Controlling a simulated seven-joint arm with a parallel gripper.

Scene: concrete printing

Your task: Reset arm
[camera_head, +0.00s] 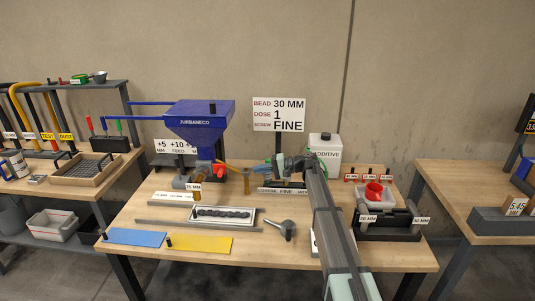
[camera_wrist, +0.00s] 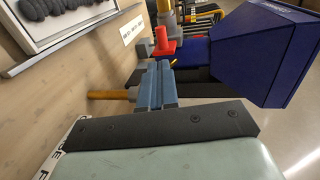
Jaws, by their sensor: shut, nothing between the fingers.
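My gripper (camera_head: 283,162) is above the back middle of the centre table, pointing left towards the blue hopper machine (camera_head: 206,120). It is just below the sign (camera_head: 279,114) reading bead 30 mm, dose 1, screw fine. In the wrist view, my gripper (camera_wrist: 157,75) has its blue-grey fingers together with nothing between them. The hopper (camera_wrist: 265,50) fills the upper right there, with a red part (camera_wrist: 163,42) beyond the fingertips. An orange-brown rod (camera_wrist: 108,95) shows left of the fingers; whether it touches them I cannot tell.
A tray with a grey printed bead (camera_head: 223,215) lies at mid-table. Blue (camera_head: 137,238) and yellow (camera_head: 204,244) sheets lie in front. A grey tool (camera_head: 281,229) is left of my arm. The white additive container (camera_head: 326,148) and red cup (camera_head: 374,191) stand to the right.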

